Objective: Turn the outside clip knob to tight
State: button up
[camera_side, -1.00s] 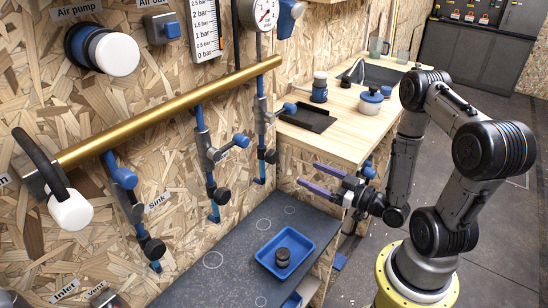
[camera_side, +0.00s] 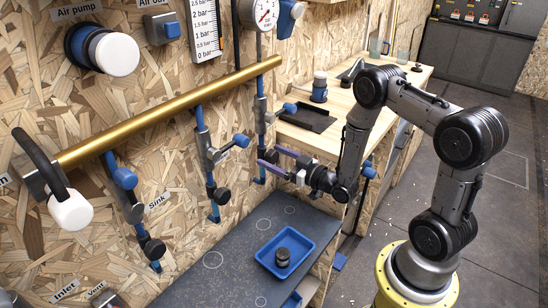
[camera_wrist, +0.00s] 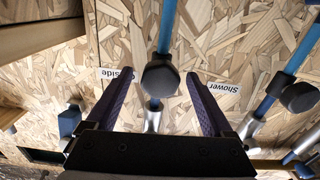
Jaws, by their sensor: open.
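The outside clip knob is dark and faceted. It shows on a blue pipe in the wrist view (camera_wrist: 160,76), beside the upside-down "Outside" label (camera_wrist: 118,73). In the side view this dark knob (camera_side: 271,156) is low on the rightmost blue pipe, partly hidden by my gripper. My gripper (camera_side: 269,157) is open, its two purple fingers pointing at the wall. In the wrist view the fingers (camera_wrist: 160,77) stand on either side of the knob, with a gap on both sides. I cannot tell whether their tips reach the knob's depth.
A neighbouring clip with a dark knob (camera_wrist: 299,96) stands near the "Shower" label (camera_wrist: 222,88). The brass pipe (camera_side: 170,112) runs above. A blue tray (camera_side: 308,263) with a dark round part lies on the grey bench (camera_side: 215,283) below. A wooden counter (camera_side: 320,145) is behind.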

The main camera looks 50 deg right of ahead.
jog(key=shift+w, duration=0.15)
grip_shut()
dwell(0.4)
jog(key=shift+m, duration=0.3)
jog(key=m, duration=0.4)
jog(key=shift+m, duration=2.3)
jog(key=shift+d, duration=0.1)
grip_release()
